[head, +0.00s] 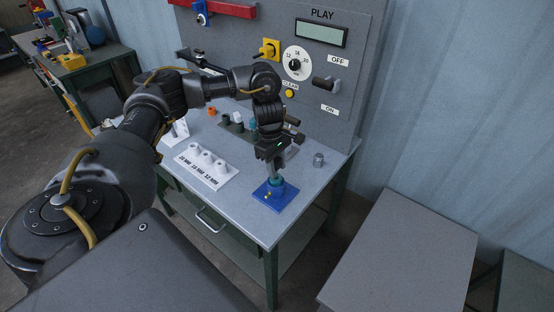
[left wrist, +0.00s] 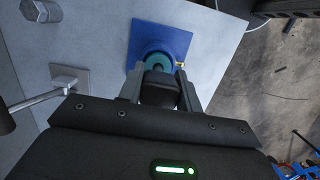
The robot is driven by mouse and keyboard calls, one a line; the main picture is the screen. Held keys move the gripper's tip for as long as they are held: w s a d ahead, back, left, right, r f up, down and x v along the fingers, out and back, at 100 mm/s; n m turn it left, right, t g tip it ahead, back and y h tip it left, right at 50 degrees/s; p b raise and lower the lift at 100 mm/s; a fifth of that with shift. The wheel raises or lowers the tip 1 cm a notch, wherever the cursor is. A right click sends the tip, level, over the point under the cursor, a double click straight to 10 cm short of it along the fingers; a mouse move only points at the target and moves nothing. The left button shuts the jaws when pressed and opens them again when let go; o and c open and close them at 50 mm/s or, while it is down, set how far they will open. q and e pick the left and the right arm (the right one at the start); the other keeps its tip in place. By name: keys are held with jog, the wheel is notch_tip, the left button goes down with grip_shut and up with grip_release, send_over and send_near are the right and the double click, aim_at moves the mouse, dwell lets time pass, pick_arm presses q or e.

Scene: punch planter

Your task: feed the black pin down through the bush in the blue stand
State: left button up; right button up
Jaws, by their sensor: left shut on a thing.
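The blue stand (head: 284,197) sits near the front right corner of the workbench, with the teal bush (head: 277,182) on it. My left gripper (head: 275,172) points down right over the bush. In the left wrist view, its two fingers (left wrist: 161,90) are shut on the black pin (left wrist: 160,88), a dark thick piece between them. The teal ring of the bush (left wrist: 153,58) shows just beyond the pin, on the blue stand (left wrist: 181,37). The pin's lower end is hidden, so I cannot tell whether it is inside the bush. My right gripper is not in view.
A white rack (head: 219,178) with size labels and white bushes stands left of the stand. A metal cylinder (head: 318,159) stands at the right. A control panel (head: 345,90) rises behind. The bench's front edge is close to the stand.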

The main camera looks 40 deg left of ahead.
pick_arm(q)
jog(key=shift+f+b, duration=1.15)
jog(key=shift+f, duration=0.25)
jog(key=o, duration=1.1)
jog(key=r, duration=0.3)
jog(key=a+r, duration=0.1)
jog(key=r, duration=0.6)
jog(key=shift+a+r+p, duration=0.3)
jog(key=shift+r+p, duration=0.05)
jog(key=shift+p, duration=0.05)
